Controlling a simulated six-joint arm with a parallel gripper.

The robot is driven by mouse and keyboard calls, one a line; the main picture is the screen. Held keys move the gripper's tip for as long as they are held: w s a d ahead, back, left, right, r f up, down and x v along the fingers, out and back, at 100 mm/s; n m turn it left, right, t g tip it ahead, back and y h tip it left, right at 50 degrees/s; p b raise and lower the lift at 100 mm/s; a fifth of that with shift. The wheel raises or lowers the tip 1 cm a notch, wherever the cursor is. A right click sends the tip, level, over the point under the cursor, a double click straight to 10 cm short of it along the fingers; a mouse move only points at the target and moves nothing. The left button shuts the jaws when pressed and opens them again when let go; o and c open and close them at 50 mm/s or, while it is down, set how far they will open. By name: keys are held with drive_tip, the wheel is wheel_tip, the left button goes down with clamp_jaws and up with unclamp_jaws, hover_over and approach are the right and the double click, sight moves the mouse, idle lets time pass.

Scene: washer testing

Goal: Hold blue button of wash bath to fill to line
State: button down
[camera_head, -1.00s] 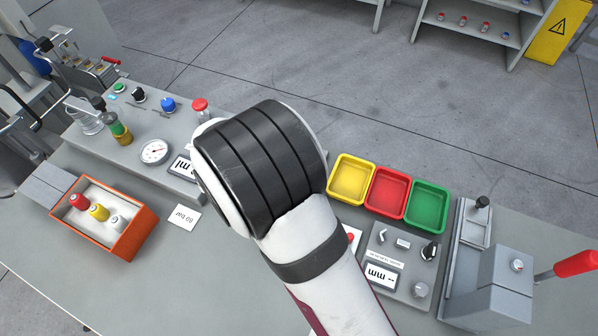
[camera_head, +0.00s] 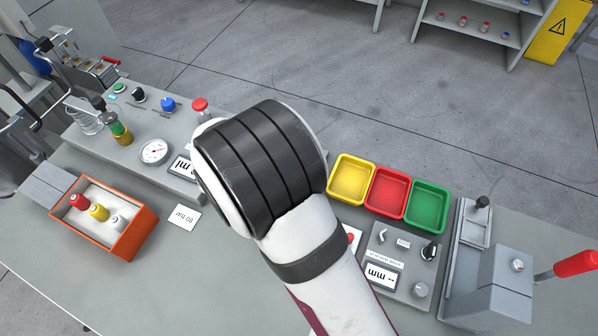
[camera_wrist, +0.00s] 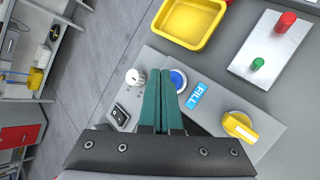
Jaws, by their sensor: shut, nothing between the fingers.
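In the wrist view, a round blue button (camera_wrist: 179,81) with a pale rim sits on a grey panel (camera_wrist: 215,122), beside a blue FILL label (camera_wrist: 196,94). My gripper (camera_wrist: 160,72) has its two green fingers shut together and empty. Their tips overlap the left edge of the button in the picture; whether they touch it I cannot tell. In the head view my arm hides the gripper and this button. The bath's water and fill line are not visible in either view.
The head view shows an orange box (camera_head: 130,238) at left.

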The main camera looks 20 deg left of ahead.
drive_tip(key=shift+f, duration=0.1)
drive_tip(key=shift+f, duration=0.35)
drive_tip(key=shift+f, duration=0.4)
idle(7.2)
